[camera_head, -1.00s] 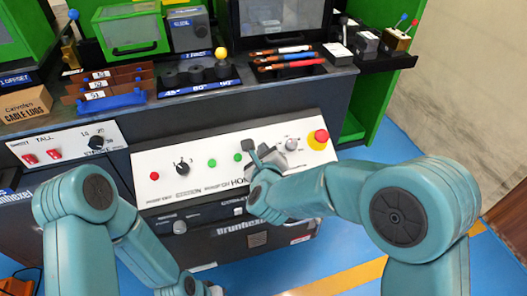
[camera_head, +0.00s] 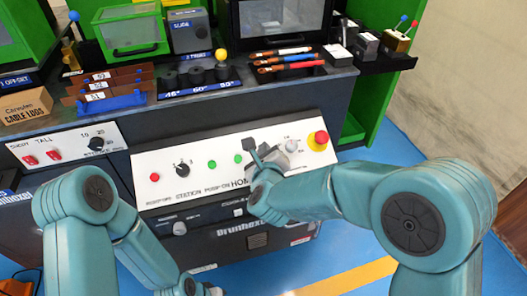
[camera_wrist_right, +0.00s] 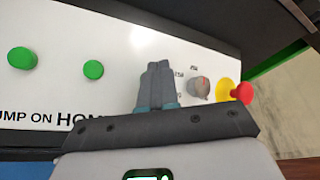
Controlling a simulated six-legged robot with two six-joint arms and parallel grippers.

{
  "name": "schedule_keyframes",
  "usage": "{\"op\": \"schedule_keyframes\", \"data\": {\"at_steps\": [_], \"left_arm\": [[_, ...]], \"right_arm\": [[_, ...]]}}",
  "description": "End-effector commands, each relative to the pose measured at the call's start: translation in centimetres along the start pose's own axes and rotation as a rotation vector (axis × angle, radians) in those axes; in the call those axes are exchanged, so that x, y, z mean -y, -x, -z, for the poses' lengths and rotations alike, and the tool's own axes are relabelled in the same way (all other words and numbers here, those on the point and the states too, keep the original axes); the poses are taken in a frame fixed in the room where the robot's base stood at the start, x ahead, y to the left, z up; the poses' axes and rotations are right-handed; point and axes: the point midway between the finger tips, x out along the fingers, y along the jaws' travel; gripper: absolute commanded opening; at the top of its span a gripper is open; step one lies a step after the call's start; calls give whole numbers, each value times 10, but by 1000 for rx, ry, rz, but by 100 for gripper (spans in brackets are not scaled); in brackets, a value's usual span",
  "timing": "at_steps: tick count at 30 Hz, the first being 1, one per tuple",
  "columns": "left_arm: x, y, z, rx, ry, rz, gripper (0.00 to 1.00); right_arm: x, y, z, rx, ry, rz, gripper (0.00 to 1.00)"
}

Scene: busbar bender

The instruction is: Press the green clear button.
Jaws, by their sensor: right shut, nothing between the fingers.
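Two green buttons sit on the white control panel (camera_head: 200,197). The left green button (camera_head: 212,164) and the right green button (camera_head: 238,158) both show in the head view. In the right wrist view the left one (camera_wrist_right: 22,58) and the right one (camera_wrist_right: 93,69) lie left of my right gripper (camera_wrist_right: 156,68). I cannot read which one is the clear button. My right gripper (camera_head: 250,147) is shut and empty, just right of the right green button, over the panel. My left arm is at the lower left; its fingers are not in view.
Right of my right gripper are a grey knob (camera_head: 292,146) and a red emergency button (camera_head: 320,137) on a yellow base. A red button (camera_head: 155,177) and a black knob (camera_head: 182,168) are on the panel's left. A shelf with tools lies above.

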Motion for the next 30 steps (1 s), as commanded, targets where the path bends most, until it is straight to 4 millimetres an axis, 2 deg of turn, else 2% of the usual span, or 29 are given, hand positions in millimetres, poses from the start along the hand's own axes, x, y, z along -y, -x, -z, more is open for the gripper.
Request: {"op": "schedule_keyframes", "data": {"at_steps": [8, 21, 30], "left_arm": [[0, 1, 0, 0, 0, 0, 43], [-5, 15, 0, 0, 0, 0, 43], [-6, 15, 0, 0, 0, 0, 43]], "right_arm": [[1, 1, -2, 1, 0, 0, 0], [23, 31, -24, 2, 0, -1, 0], [25, 35, -25, 0, 0, -1, 0]]}}
